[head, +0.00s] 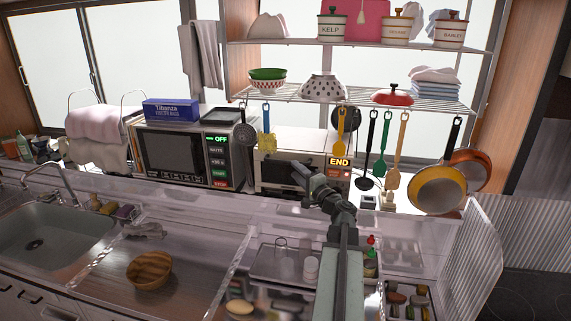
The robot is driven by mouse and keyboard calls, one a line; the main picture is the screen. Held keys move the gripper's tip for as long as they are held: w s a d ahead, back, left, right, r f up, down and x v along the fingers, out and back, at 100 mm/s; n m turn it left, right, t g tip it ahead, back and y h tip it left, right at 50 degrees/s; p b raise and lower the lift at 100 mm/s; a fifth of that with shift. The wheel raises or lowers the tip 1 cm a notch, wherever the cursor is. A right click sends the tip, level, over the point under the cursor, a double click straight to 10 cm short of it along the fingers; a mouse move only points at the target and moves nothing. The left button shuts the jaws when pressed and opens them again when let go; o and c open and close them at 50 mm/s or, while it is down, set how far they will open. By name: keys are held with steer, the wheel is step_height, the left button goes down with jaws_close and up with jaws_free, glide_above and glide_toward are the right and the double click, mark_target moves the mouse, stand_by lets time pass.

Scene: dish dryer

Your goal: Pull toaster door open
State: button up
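The toaster (263,161) is the light-coloured appliance in the middle of the back counter, with an END display at its upper right. Its dark door (277,179) faces me and looks closed, though part of it is covered by my arm. My gripper (303,172) is in front of the right part of the toaster door, with my arm coming up from the lower right. I cannot tell whether it touches the door or handle. The fingers are small and dark against the door, so their opening is unclear.
A microwave (172,152) with an OFF display stands left of the toaster. Utensils, including a yellow spatula (341,120) and a frying pan (437,188), hang from the rack above. A clear tray (262,265) with glasses is below. A wooden bowl (149,270) sits beside the sink.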

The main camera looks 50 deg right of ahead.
mark_target(287, 162)
steer(key=x, duration=0.7)
steer(key=shift+a+p, duration=0.1)
steer(key=shift+p, duration=0.3)
steer(key=shift+s, duration=0.1)
jaws_close()
stand_by(0.6)
